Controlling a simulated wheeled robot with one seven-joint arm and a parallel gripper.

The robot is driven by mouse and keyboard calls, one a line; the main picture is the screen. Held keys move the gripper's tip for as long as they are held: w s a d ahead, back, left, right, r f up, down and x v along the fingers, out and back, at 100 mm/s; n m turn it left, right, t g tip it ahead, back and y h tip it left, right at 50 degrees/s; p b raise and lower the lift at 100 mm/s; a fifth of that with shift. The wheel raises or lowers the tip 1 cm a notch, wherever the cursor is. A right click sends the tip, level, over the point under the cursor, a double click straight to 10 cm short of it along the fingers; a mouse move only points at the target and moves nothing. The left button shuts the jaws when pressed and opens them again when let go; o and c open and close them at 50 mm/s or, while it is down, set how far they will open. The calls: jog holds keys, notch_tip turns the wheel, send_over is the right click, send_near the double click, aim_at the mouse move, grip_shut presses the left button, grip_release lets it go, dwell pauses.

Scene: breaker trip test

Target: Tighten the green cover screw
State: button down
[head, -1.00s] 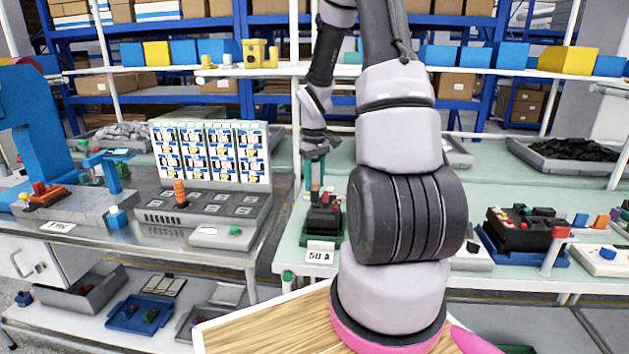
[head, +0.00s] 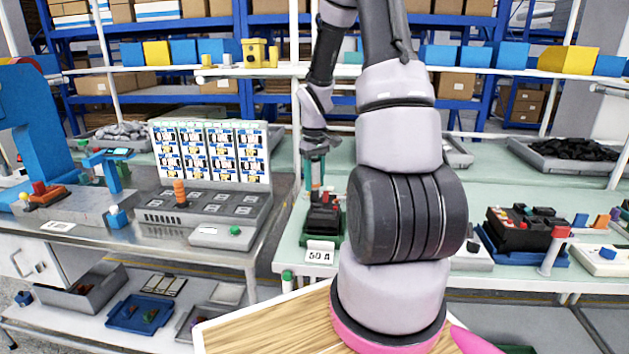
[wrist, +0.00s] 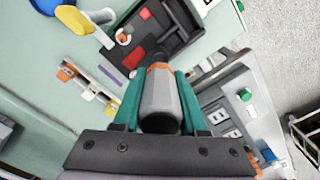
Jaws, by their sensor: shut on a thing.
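My gripper (wrist: 157,100) is shut on a grey screwdriver-like tool (wrist: 160,92) with an orange band, held between its green fingers. In the head view my gripper (head: 314,158) is above the black breaker (head: 323,216) marked 50 A, with the tool pointing down at it. The breaker also shows in the wrist view (wrist: 160,50), with a red square and a small orange-rimmed round part on its top. The tool's tip is hidden in the wrist view, so I cannot tell whether it touches a screw. I cannot make out the green cover screw.
A grey control panel (head: 205,208) with an orange knob stands on the metal bench at left. A green-buttoned box (head: 222,236) lies at its front. Another black breaker unit (head: 522,228) sits at right. My own arm covers the middle of the head view.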

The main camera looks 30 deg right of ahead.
aim_at(314, 160)
jog(key=shift+r, duration=0.15)
jog(key=shift+r, duration=2.85)
